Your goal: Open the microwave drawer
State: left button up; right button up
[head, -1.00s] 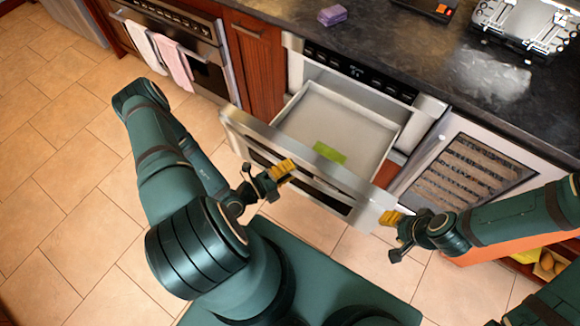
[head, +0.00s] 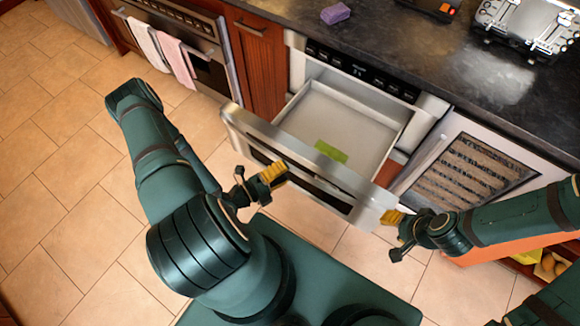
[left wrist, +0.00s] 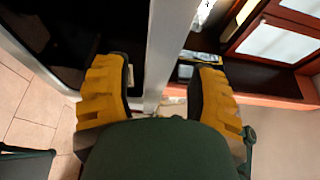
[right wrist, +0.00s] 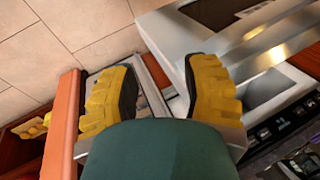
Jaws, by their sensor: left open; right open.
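The microwave drawer (head: 330,105) is pulled out from its silver housing, its light interior visible from above. A green patch (head: 330,151) lies inside near the front wall. The silver drawer front (head: 340,192) has a long bar along its top. My left gripper (head: 277,174), with yellow fingertips, is in front of the drawer front's left half. Its fingers (left wrist: 158,88) are apart, with a pale upright edge seen between them. My right gripper (head: 391,217) is at the front's right end. Its fingers (right wrist: 160,88) are apart near a silver corner; contact cannot be told.
A dark counter (head: 440,85) above carries a purple sponge (head: 335,13) and a silver toaster (head: 525,28). A wine cooler (head: 465,170) stands right of the drawer. An oven (head: 185,45) with towels is at left. Tiled floor is clear at left.

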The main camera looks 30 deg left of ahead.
pick_arm(q)
jog(key=v, duration=0.9)
jog(key=shift+s, duration=0.1)
